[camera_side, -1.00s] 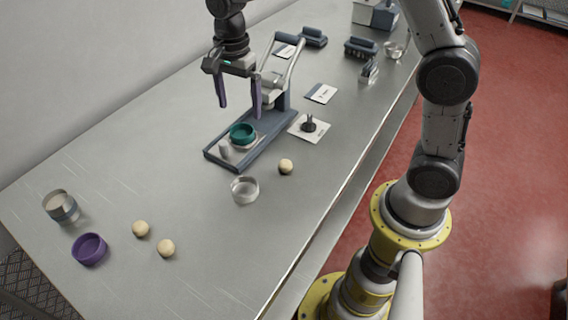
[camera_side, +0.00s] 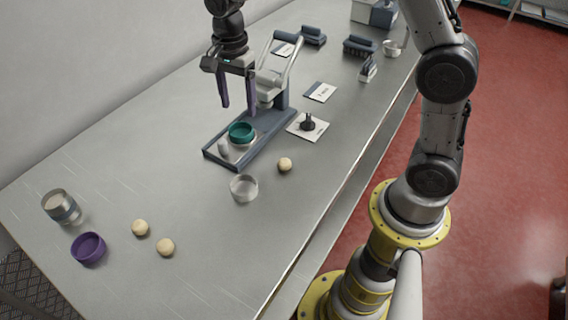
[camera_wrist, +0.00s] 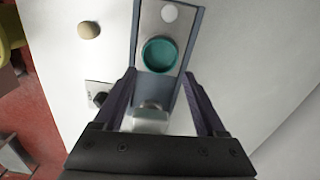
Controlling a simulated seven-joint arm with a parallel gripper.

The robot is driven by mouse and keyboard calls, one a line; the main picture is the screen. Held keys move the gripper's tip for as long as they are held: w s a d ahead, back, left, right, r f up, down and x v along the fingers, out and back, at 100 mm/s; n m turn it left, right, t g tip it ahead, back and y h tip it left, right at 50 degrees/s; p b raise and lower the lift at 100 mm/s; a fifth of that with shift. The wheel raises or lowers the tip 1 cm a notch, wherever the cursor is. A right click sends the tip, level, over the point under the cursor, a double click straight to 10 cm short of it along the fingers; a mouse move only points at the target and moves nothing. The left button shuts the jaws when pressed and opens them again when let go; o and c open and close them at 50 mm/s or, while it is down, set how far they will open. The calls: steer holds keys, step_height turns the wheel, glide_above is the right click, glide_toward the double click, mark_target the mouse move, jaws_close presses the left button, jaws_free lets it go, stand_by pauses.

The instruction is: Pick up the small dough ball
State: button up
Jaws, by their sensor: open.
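Three pale dough balls lie on the grey table. One dough ball (camera_side: 284,164) is right of the clear cup, and a ball also shows at the upper left of the wrist view (camera_wrist: 89,29). Two more, a left one (camera_side: 140,228) and a right one (camera_side: 166,247), lie near the purple bowl. I cannot tell which is the small one; they look alike in size. My gripper (camera_side: 238,108) is open and empty, pointing down above the press stand, apart from every ball. Its fingers also show in the wrist view (camera_wrist: 163,100).
A press stand (camera_side: 262,151) with a lever holds a teal ring (camera_side: 241,132). A clear cup (camera_side: 244,187), a purple bowl (camera_side: 88,248) and a metal-banded jar (camera_side: 61,207) stand nearer. A black knob (camera_side: 308,123) stands on a card.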

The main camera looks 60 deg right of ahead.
step_height(320, 180, up, 4)
glide_above(284, 167)
steer(key=f, duration=0.7)
steer(key=shift+s, duration=0.2)
steer(key=shift+w+d+f, duration=0.1)
steer(key=shift+f, duration=1.45)
steer(key=shift+w+f, duration=0.1)
steer(key=shift+f, duration=1.45)
jaws_close()
